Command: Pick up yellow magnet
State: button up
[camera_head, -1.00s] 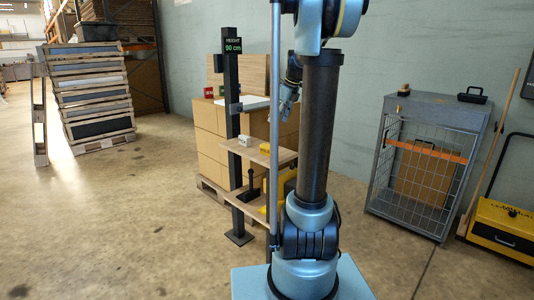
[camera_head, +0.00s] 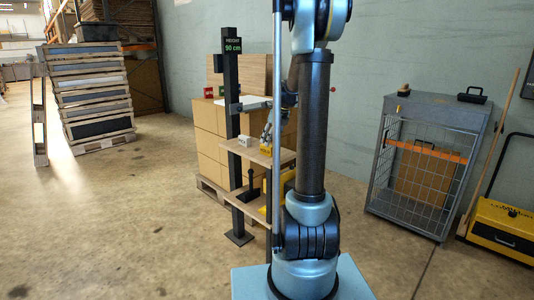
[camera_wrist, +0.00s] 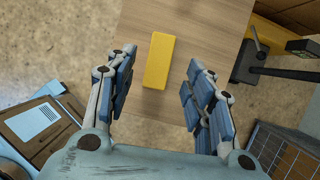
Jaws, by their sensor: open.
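The yellow magnet (camera_wrist: 159,61) is a plain oblong block lying on a wooden shelf board (camera_wrist: 196,30). In the wrist view it shows ahead of my gripper (camera_wrist: 157,88), between the lines of the two fingers and a little toward the left one. The fingers are wide apart with nothing between the pads. In the head view my gripper (camera_head: 267,139) is low over the upper shelf, close to the yellow magnet (camera_head: 266,150); whether they touch is not clear there.
A small white block (camera_head: 245,141) lies left of the magnet on the same shelf. A black post (camera_head: 232,120) with a height display reading 90 cm stands beside the shelf. Stacked cardboard boxes (camera_head: 208,140) are behind. A wire cage cabinet (camera_head: 425,160) stands right.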

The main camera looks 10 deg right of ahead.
aim_at(264, 150)
jog(key=shift+x, duration=2.6)
jog(key=shift+a, duration=0.1)
jog(key=c, duration=1.1)
